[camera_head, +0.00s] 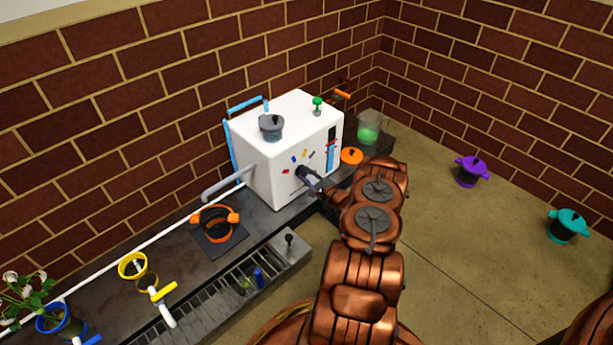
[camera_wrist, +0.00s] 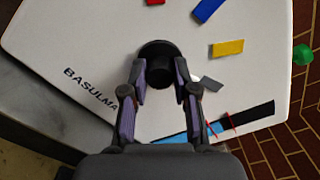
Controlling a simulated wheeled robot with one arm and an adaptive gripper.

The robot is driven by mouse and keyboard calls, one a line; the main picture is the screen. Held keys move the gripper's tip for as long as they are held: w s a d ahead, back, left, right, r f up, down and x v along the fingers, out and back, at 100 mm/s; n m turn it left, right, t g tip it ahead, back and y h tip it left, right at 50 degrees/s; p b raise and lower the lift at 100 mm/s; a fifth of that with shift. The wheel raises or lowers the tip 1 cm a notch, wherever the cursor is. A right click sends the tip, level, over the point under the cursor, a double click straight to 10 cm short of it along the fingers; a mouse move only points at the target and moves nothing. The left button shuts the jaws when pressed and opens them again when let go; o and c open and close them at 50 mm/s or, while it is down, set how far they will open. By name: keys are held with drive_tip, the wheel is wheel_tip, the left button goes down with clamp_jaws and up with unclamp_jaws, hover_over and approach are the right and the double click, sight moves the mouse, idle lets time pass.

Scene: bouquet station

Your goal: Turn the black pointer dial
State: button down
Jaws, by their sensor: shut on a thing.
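The black pointer dial (camera_wrist: 157,50) sits on the front face of a white box (camera_head: 299,115). In the wrist view its round black base shows between my fingers. My gripper (camera_wrist: 162,78) is shut on the dial, one finger on each side. It also shows in the head view (camera_head: 308,175), where it covers most of the dial. Blue (camera_wrist: 207,10), yellow (camera_wrist: 228,48), red (camera_wrist: 155,2) and grey (camera_wrist: 209,84) marks lie around the dial. I cannot tell which mark the pointer faces.
A blue and black bar strip (camera_wrist: 212,124) is on the same face. A grey pot (camera_head: 271,127) and green knob (camera_head: 317,104) are on the box top. An orange-lidded thing (camera_head: 351,156) and a glass with green contents (camera_head: 369,130) stand right of the box.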

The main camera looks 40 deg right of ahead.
idle(0.3)
drive_tip(key=c, duration=0.9)
unclamp_jaws()
drive_tip(key=s, duration=1.2)
drive_tip(key=shift+a, duration=0.15)
